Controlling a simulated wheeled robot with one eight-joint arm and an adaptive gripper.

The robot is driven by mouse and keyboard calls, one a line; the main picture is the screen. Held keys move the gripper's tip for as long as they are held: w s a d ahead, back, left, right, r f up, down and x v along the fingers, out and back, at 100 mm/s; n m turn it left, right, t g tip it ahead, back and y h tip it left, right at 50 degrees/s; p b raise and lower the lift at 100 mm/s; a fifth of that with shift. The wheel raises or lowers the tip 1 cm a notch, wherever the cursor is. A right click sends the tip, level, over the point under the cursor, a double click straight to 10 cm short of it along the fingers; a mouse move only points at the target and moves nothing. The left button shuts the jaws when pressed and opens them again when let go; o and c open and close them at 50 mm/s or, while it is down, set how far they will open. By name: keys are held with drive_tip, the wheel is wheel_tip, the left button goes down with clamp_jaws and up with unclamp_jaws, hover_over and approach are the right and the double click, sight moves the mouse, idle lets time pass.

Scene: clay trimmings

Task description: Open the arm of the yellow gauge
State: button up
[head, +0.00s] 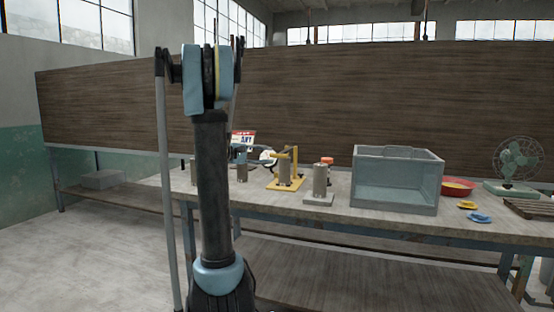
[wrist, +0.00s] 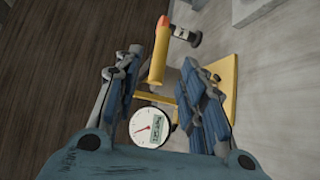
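The yellow gauge (head: 285,185) stands on the bench in the head view, with a yellow base, a metal cylinder and a yellow arm at its top. In the wrist view its yellow base (wrist: 230,80) is at right. A yellow bar with an orange tip (wrist: 159,52) lies between and beyond my fingertips, and a white round dial (wrist: 153,127) shows lower down between the fingers. My gripper (wrist: 160,62) is open, with its two blue fingers apart on either side of the bar. No contact is visible. In the head view my arm hides part of the scene near the gauge.
A grey-based stand with a metal cylinder (head: 320,181) is close to the right of the gauge.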

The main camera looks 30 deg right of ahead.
sight(275, 155)
drive_tip(key=shift+s+d+f, duration=0.1)
drive_tip(key=shift+d+f, duration=0.05)
drive_tip(key=shift+d, duration=1)
drive_tip(key=shift+s+d+f, duration=0.1)
drive_tip(key=shift+d+f, duration=0.1)
drive_tip(key=shift+d, duration=1)
drive_tip(key=shift+s+d+f, duration=0.1)
drive_tip(key=shift+d+f, duration=0.05)
drive_tip(key=shift+d, duration=1)
clamp_jaws()
